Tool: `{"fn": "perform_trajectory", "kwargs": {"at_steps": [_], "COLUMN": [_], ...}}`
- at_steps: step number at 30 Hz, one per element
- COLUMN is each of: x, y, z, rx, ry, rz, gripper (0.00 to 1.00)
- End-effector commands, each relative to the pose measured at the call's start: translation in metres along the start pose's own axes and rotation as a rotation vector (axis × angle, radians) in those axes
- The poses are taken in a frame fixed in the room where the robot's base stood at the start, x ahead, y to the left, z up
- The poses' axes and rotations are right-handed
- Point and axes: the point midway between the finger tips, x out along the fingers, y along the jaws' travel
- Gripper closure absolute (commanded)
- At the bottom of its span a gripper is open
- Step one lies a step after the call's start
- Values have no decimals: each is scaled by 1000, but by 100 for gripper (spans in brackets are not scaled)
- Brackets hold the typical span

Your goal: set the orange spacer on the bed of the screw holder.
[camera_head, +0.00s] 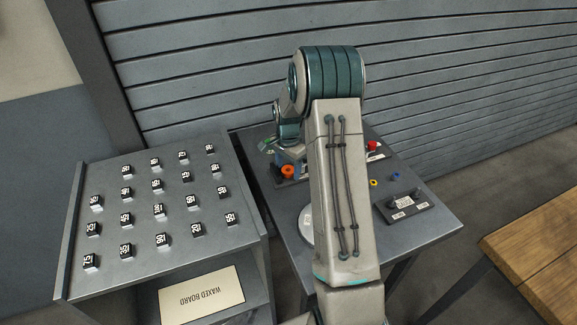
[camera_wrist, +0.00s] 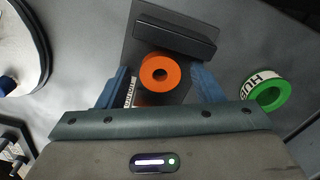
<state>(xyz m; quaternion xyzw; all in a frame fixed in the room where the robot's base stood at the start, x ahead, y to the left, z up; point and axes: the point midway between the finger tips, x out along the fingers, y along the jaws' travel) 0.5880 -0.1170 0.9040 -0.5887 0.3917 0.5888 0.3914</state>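The orange spacer (camera_wrist: 160,72) shows as a ring with a dark hole between my gripper's blue fingers. It also shows in the head view (camera_head: 288,172). My gripper (camera_wrist: 161,80) is open, with a gap between each finger and the spacer. The screw holder (camera_wrist: 172,36) appears as a dark plate with a raised bar; the spacer overlaps its plate, with an orange tint just below the ring. I cannot tell whether the spacer touches the bed. A white label on the holder is partly hidden by the left finger. In the head view, my arm hides part of this area.
A green ring (camera_wrist: 266,91) lies right of the holder in the wrist view. A pale disc (camera_head: 306,226) is partly behind my arm. A red item (camera_head: 373,146), small blue and yellow rings and a labelled dark block (camera_head: 403,205) stand at right. A rack (camera_head: 140,262) of numbered cubes stands left.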

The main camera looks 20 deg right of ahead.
Motion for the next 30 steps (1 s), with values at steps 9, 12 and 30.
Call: {"fn": "perform_trajectory", "kwargs": {"at_steps": [9,12,30], "x": [-21,-42,-132], "y": [-1,-1,4], "z": [-1,-1,7], "rx": [0,0,-31], "ry": [3,4,6], "rz": [-4,-6,-8], "gripper": [40,40,40]}}
